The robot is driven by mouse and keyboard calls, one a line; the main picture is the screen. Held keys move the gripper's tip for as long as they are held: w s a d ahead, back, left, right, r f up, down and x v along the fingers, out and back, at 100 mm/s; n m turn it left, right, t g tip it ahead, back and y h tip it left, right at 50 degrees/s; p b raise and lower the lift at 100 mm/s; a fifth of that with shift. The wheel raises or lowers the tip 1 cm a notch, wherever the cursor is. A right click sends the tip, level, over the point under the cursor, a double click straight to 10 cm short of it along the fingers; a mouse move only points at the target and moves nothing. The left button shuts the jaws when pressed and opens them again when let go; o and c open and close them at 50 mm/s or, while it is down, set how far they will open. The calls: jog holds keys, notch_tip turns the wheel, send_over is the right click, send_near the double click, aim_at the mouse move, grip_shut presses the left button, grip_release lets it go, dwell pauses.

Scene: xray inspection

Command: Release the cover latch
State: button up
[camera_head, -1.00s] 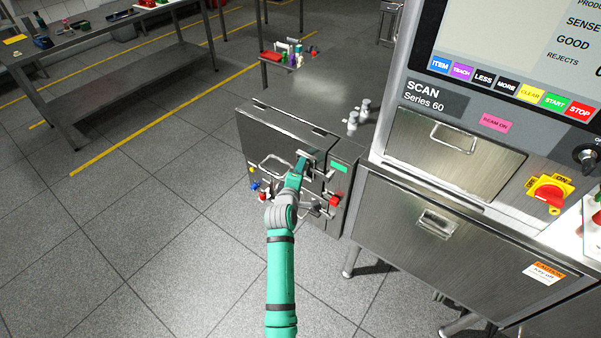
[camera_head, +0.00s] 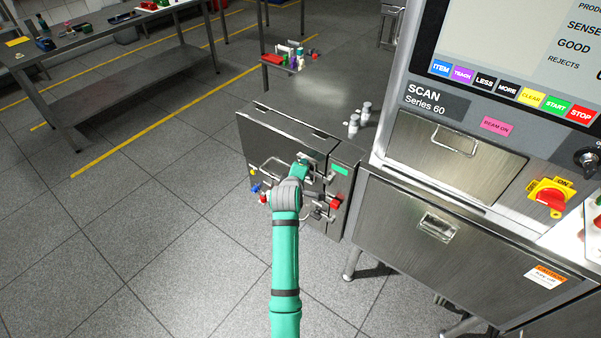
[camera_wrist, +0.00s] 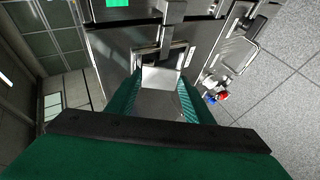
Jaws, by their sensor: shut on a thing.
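The cover latch (camera_wrist: 165,50) is a metal catch on the front of the steel cabinet (camera_head: 280,137). In the wrist view its loop lies at the tips of my green fingers. My gripper (camera_wrist: 161,80) is shut on the latch, with a pale metal part between the fingers. In the head view my gripper (camera_head: 302,166) is at the upper right of the cabinet front, and my arm hides part of that front. The latch (camera_head: 304,157) shows only as a small metal edge there. I cannot tell how far the latch is turned.
A loop handle (camera_head: 272,165) is left of my gripper, and it also shows in the wrist view (camera_wrist: 238,54). A red knob (camera_head: 335,202) sits to the right. The scanner housing (camera_head: 440,160) stands close on the right. The floor (camera_head: 150,240) at left is clear.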

jog(key=o, duration=1)
jog(key=shift+d+f, duration=0.1)
jog(key=shift+f, duration=0.05)
jog(key=shift+o, duration=0.2)
jog(key=shift+w+r, duration=0.15)
jog(key=shift+r, duration=0.15)
jog(key=shift+r, duration=0.1)
